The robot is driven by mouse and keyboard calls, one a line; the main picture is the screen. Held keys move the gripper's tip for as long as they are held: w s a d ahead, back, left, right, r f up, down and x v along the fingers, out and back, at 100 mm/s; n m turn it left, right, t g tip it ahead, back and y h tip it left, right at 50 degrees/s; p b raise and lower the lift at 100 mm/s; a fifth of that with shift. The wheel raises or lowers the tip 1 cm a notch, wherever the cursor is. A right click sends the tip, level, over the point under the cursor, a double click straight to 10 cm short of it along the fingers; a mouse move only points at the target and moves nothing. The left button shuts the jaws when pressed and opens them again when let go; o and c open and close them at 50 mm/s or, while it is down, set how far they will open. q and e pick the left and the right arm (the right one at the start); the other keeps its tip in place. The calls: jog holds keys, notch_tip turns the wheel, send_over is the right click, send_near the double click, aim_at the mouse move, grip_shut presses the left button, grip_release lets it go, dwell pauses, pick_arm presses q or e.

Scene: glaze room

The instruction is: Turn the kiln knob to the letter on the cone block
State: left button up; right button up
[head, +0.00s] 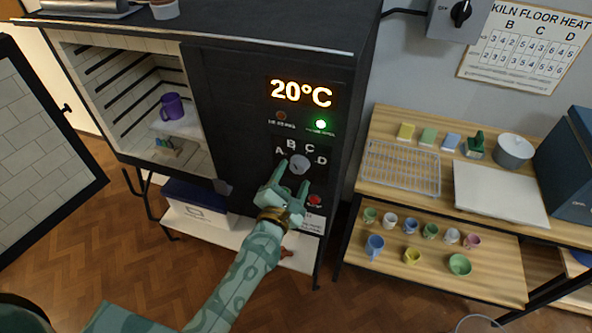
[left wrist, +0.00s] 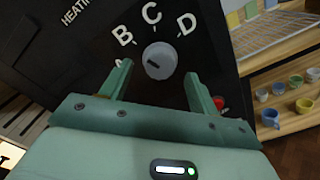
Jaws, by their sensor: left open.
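The round grey kiln knob (head: 300,165) is on the kiln's dark front panel, with the letters A, B, C and D around it. In the left wrist view the knob (left wrist: 160,61) shows a dark mark on its left side, roughly toward A, which a finger partly hides. My left gripper (head: 293,177) is open just in front of and below the knob. Its fingers spread to either side, and I see no contact. Small pieces (head: 176,148) lie low inside the open kiln, under a shelf with a purple mug (head: 172,106); I cannot read any letter there. My right gripper is not in view.
The display (head: 301,94) reads 20°C and a green lamp (head: 320,124) is lit. A red button (head: 314,200) sits below right of the knob. The kiln door (head: 45,150) stands open at left. A wooden shelf unit (head: 385,206) with cups stands at right.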

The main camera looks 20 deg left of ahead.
aim_at(299, 166)
pick_arm(q)
jog(key=shift+w, duration=1.45)
jog(key=c, duration=0.8)
